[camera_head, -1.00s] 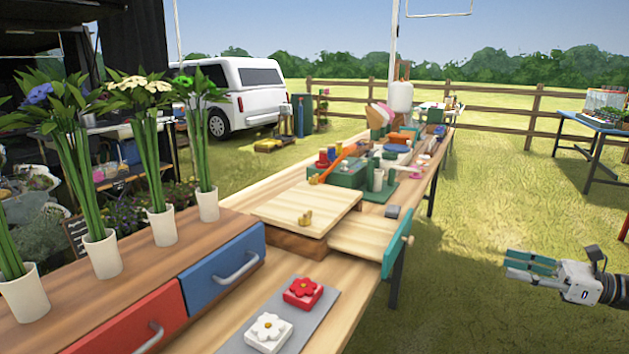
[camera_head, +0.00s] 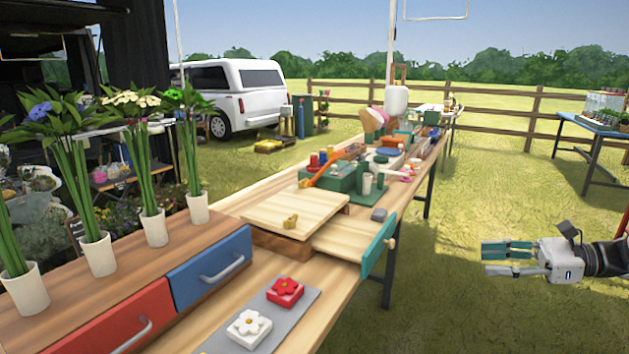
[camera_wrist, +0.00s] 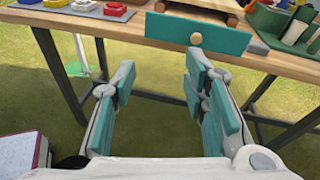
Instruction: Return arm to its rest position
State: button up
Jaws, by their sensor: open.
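My gripper (camera_head: 509,259) is at the right of the head view, out over the grass and to the right of the long wooden table (camera_head: 225,339). In the wrist view my gripper (camera_wrist: 160,90) shows its two teal-padded fingers apart with nothing between them. The same teal drawer front (camera_head: 378,245) stands pulled out from the table in the head view.
A red drawer (camera_head: 120,322) and a blue drawer (camera_head: 208,268) sit under potted flowers at the left. White and red flower blocks lie on a grey mat (camera_head: 293,318). A blue table (camera_head: 590,128) stands at the far right. Open grass surrounds my gripper.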

jog(key=s+a+r+n+g+h+p, duration=0.5)
jog(key=s+a+r+n+h+p, duration=0.3)
jog(key=s+a+r, duration=0.7)
jog(key=s+a+r+n+t+h+p, duration=0.1)
jog(key=s+r+n+h+p, duration=0.2)
jog(key=s, duration=0.8)
jog(key=s+a+r+n+t+h+p, duration=0.1)
jog(key=s+r+n+t+h+p, duration=0.1)
jog(key=s+r+n+p, duration=0.5)
jog(key=s+n+h, duration=0.1)
jog(key=s+n, duration=0.1)
jog(key=s, duration=0.1)
jog(key=shift+s+a+r+n+t+h, duration=0.3)
jog(key=shift+s+a+n, duration=0.05)
jog(key=shift+a+n, duration=0.05)
